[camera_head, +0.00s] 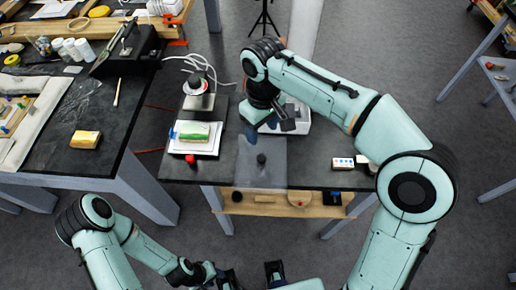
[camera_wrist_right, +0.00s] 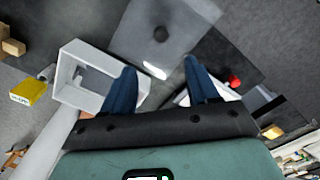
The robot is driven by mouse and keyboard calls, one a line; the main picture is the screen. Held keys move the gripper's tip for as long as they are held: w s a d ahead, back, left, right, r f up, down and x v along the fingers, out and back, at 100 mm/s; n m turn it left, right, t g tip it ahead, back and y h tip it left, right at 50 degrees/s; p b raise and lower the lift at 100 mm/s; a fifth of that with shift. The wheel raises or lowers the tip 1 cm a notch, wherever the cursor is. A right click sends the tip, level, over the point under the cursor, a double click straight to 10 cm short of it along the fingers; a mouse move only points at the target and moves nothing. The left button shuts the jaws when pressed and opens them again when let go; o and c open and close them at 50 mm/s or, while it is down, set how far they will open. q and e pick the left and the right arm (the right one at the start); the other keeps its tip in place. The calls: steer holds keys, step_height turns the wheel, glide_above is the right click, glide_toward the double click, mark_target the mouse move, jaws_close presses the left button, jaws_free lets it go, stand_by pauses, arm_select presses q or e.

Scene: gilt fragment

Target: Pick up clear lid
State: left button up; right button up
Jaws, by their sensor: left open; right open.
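The clear lid (camera_head: 262,178) is a see-through square sheet with a dark round knob (camera_head: 261,159) at its middle. It lies at the front edge of the dark middle table and appears to overhang it. In the right wrist view the lid (camera_wrist_right: 185,22) is at the top, beyond my fingertips, with its knob (camera_wrist_right: 160,34) between their lines. My right gripper (camera_head: 267,122) is open and empty behind the lid, apart from the knob; its fingers also show in the wrist view (camera_wrist_right: 160,80). My left gripper (camera_head: 250,276) is open and empty at the bottom edge, away from the table.
A white open box (camera_head: 302,125) stands beside my right gripper, partly hidden by my arm. A red knob (camera_head: 190,159) is near the front edge. A wooden shelf (camera_head: 325,204) is below.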

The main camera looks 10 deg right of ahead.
steer(key=b, duration=0.1)
glide_above(262, 158)
step_height(262, 158, down, 6)
steer(key=shift+s+f, duration=0.1)
steer(key=shift+f, duration=0.1)
steer(key=shift+w+f+b, duration=0.2)
steer(key=shift+f+b, duration=0.25)
steer(key=shift+f, duration=2.7)
arm_select(q)
steer(key=shift+s+f, duration=0.3)
steer(key=shift+f, duration=0.25)
steer(key=shift+s+f, duration=0.3)
steer(key=shift+f, duration=0.2)
arm_select(e)
jaws_close()
